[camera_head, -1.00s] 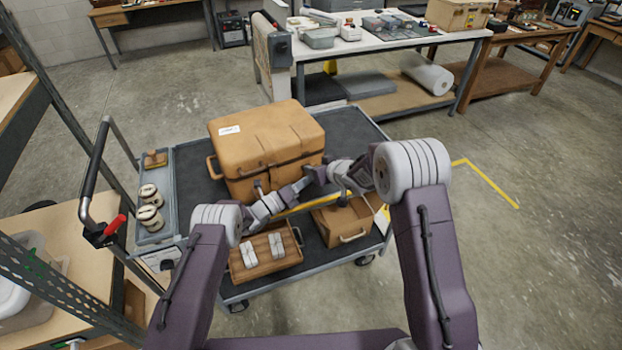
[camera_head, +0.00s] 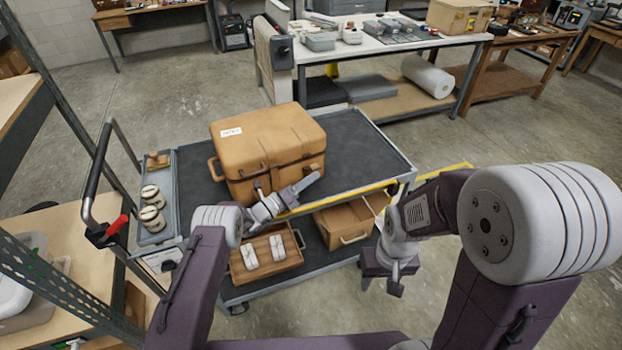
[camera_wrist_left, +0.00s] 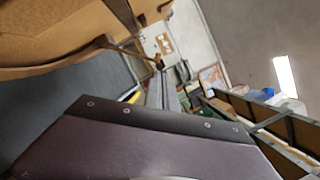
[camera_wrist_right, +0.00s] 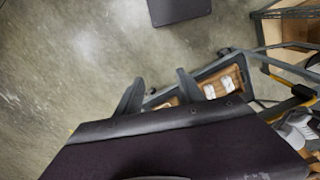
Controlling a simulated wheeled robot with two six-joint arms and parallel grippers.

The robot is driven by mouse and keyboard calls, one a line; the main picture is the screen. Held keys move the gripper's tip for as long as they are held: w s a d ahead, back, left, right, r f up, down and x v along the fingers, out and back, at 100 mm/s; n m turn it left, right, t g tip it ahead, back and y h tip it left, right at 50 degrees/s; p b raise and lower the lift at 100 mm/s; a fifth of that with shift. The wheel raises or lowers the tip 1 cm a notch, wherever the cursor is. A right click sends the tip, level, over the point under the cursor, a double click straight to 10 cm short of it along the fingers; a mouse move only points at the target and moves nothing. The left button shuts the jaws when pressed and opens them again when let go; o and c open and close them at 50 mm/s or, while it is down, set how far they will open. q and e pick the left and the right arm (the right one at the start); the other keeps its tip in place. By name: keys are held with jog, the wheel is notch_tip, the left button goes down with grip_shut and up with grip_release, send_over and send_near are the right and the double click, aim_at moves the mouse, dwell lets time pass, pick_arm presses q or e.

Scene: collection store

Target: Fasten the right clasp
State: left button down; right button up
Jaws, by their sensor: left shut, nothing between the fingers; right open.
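The tan case (camera_head: 265,150) stands shut on the cart's top deck, with a dark band and dark fittings along its front. The right clasp, at the front's right part, is too small to make out, and my left gripper partly covers that area. My left gripper (camera_head: 312,180) is shut and empty, close in front of the case's right front; whether it touches is unclear. The case also fills the upper left of the left wrist view (camera_wrist_left: 60,30). My right gripper (camera_head: 380,289) is open and empty, low beside the cart's right front corner, away from the case.
The cart's top deck (camera_head: 355,140) is bare right of the case. Its lower shelf holds a wooden tray (camera_head: 285,262) with white bundles and an open tan box (camera_head: 335,222). A grey side tray (camera_head: 155,228) holds jars. A white-topped table (camera_head: 375,45) stands behind.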

pick_arm(q)
jog(key=shift+w+a+r+n+y+b, duration=0.1)
jog(key=shift+w+a+r+n+y, duration=0.3)
jog(key=shift+n, duration=0.65)
jog(key=shift+w+r+n+y+b, duration=0.1)
jog(key=shift+w+r+n+y, duration=0.1)
jog(key=shift+w+r+n, duration=0.65)
jog(key=shift+w+a+r+n+y+b, duration=0.1)
jog(key=shift+w+a+r+n+y, duration=0.15)
jog(key=shift+n, duration=1.05)
pick_arm(e)
jog(key=shift+w+r+t, duration=0.25)
jog(key=shift+w+r, duration=0.05)
jog(key=shift+w, duration=0.25)
jog(key=shift+w+r+t, duration=0.25)
jog(key=shift+w+r, duration=0.05)
jog(key=shift+w, duration=0.2)
pick_arm(q)
jog(key=shift+f, duration=0.1)
jog(key=b+v, duration=0.1)
jog(key=v, duration=0.8)
pick_arm(e)
jog(key=shift+f, duration=0.5)
